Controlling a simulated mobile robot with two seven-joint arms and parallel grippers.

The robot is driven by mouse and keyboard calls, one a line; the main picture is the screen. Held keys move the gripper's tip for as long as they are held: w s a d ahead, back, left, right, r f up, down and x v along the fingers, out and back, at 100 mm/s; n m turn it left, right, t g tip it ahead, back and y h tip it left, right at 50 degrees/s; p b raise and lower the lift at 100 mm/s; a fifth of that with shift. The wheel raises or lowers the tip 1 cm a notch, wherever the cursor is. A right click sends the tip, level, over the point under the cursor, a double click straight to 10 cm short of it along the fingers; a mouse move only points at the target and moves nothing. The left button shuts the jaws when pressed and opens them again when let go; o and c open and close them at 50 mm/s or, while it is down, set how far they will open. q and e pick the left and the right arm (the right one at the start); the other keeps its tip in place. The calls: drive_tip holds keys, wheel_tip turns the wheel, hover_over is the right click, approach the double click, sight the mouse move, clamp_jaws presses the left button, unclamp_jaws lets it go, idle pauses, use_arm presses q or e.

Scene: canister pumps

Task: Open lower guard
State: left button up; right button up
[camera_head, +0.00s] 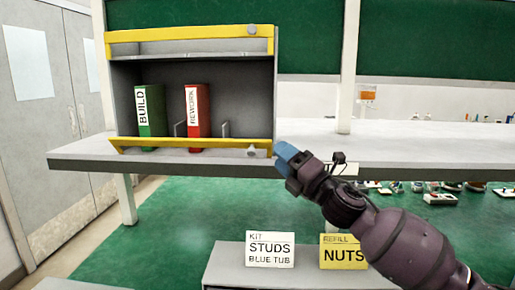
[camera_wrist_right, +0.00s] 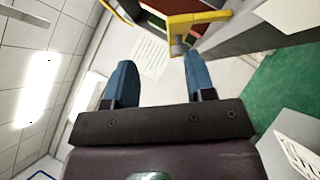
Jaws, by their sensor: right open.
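The lower guard (camera_head: 190,143) is a yellow bar across the bottom front of a grey shelf unit (camera_head: 124,90). A small grey knob (camera_head: 252,153) sits at its right end. My right gripper (camera_head: 283,156), with blue fingers, is just right of that end. In the right wrist view the gripper (camera_wrist_right: 160,80) is open and nothing shows held between its fingers. There a yellow guard's end (camera_wrist_right: 198,18) and its knob (camera_wrist_right: 176,49) lie ahead of the fingertips, nearer the right finger. Contact cannot be told. My left gripper is not in view.
An upper yellow guard (camera_head: 190,34) spans the top of the unit. A green BUILD binder (camera_head: 151,112) and a red REWORK binder (camera_head: 197,112) stand inside, behind the lower guard. The grey shelf (camera_head: 400,150) extends right. STUDS (camera_head: 270,249) and NUTS (camera_head: 343,252) signs stand below.

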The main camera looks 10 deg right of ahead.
sight(255, 149)
drive_tip(key=w+a+n+g+y+p, duration=0.1)
drive_tip(key=w+a+n+g+p, duration=0.1)
drive_tip(key=a+g, duration=0.1)
drive_tip(key=w+a+n+g+y+p, duration=0.2)
drive_tip(key=w+a+n+g, duration=0.1)
drive_tip(key=g, duration=0.1)
drive_tip(key=shift+w+y, duration=0.25)
drive_tip(key=shift+y, duration=0.05)
drive_tip(key=shift+w+a, duration=0.2)
drive_tip(key=shift+a, duration=0.2)
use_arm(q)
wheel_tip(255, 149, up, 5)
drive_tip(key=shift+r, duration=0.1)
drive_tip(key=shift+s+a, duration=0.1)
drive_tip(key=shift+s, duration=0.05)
use_arm(e)
drive_tip(key=shift+c, duration=0.3)
clamp_jaws()
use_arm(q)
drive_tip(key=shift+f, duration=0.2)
